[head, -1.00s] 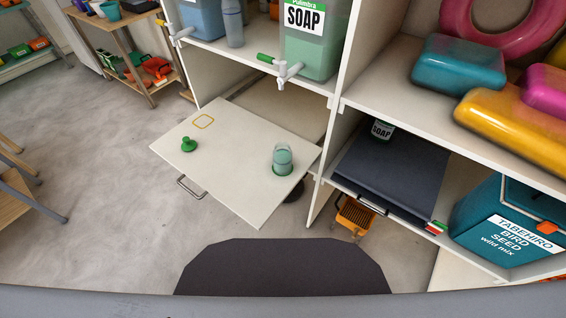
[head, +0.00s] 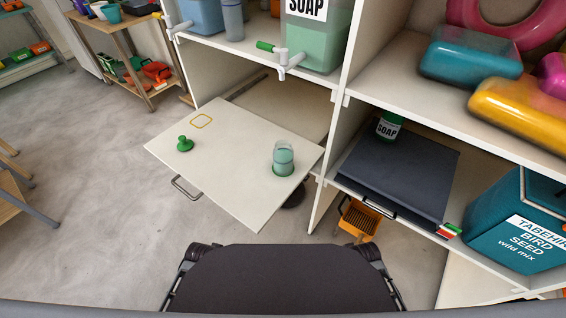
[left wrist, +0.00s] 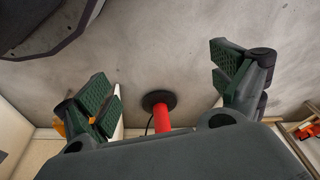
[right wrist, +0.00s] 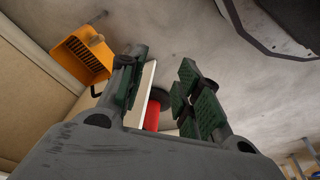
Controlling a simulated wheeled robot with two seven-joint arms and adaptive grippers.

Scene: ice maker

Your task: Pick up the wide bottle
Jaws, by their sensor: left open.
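In the head view a squat clear container of green liquid (head: 283,160) stands upright on the lowered white flap (head: 230,185). A small green-capped soap bottle (head: 388,128) stands at the back of the lower right shelf, behind a dark flat case. I cannot tell for certain which is the wide bottle. My left gripper (left wrist: 170,88) is open and empty, over the floor, in the left wrist view. My right gripper (right wrist: 162,85) is partly open and empty in the right wrist view. Neither gripper shows in the head view, and both are apart from the containers.
A green knobbed piece (head: 185,144) rests on the flap. The dark case (head: 400,175) and teal bird seed box (head: 520,215) fill the lower shelf. A large soap dispenser (head: 315,40) with a tap stands above. An orange basket (head: 359,220) is below. Open floor lies left.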

